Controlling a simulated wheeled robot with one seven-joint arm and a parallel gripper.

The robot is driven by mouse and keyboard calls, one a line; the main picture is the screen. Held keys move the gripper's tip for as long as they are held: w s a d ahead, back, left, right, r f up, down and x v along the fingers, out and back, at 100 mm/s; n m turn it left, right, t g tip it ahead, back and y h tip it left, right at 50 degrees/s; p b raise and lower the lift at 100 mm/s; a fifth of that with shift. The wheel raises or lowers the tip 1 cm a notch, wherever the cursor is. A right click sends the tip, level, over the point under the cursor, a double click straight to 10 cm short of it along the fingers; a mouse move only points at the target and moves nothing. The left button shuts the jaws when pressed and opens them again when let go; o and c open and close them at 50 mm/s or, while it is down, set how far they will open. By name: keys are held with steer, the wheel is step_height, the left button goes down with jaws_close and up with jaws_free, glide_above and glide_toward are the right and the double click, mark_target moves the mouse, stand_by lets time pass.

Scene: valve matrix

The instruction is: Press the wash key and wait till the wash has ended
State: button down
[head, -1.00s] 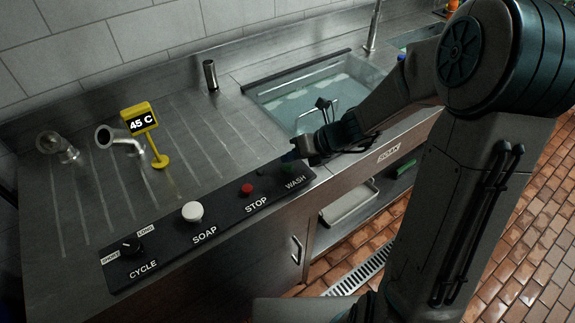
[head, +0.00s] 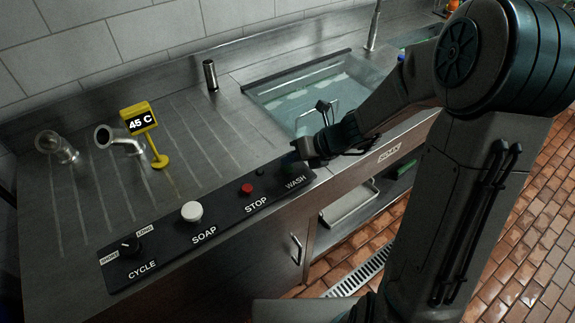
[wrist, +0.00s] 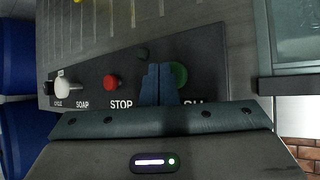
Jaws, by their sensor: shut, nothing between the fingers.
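The green wash key (wrist: 180,74) shows in the wrist view, partly covered on its left by my fingers. In the head view my gripper hides it, just above the WASH label (head: 295,182). My gripper (head: 290,161) is shut and empty, its tips down at the key. In the wrist view the closed fingers (wrist: 159,70) overlap the key's left edge; I cannot tell whether they touch or press it. A small dark round lamp (head: 261,171) sits on the panel between STOP and WASH and looks unlit.
A yellow 45 C sign (head: 139,119) stands on the drainboard. A sink basin (head: 270,95) with water lies behind my gripper.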

mark_target(291, 168)
steer(key=shift+f+b, duration=0.35)
steer(key=shift+f, duration=0.2)
steer(key=shift+r, duration=0.1)
stand_by(0.5)
steer(key=shift+r+p, duration=0.9)
steer(key=shift+p, duration=0.1)
step_height(291, 168, up, 5)
steer(key=p, duration=0.5)
steer(key=shift+r, duration=0.1)
stand_by(0.3)
